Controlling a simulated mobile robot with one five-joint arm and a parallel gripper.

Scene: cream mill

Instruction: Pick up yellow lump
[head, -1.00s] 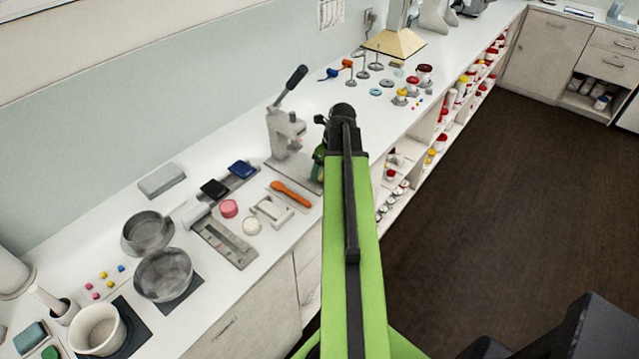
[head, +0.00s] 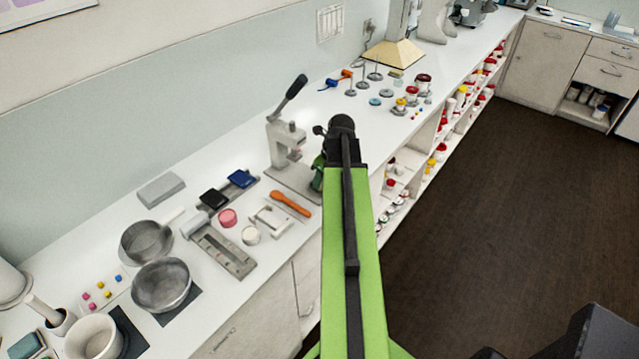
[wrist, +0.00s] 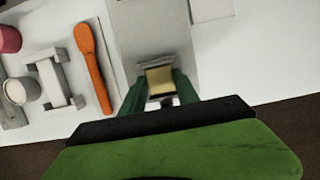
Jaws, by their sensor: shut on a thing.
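A small pale yellow lump (wrist: 160,79) shows in the wrist view between the green fingers of my gripper (wrist: 160,90). The fingers are shut on it, one at each side. Below it in that view is the grey base plate of the lever press (wrist: 150,30). In the head view my gripper (head: 318,176) is mostly hidden behind my arm, at the right side of the lever press (head: 284,140). The lump cannot be made out there.
An orange spatula (head: 290,203) and a white frame (head: 268,220) lie left of the press. Grey pans (head: 160,285), a pink lump (head: 228,217) and small coloured cubes (head: 102,283) are farther left. Jars and stands (head: 400,104) stand at the back right.

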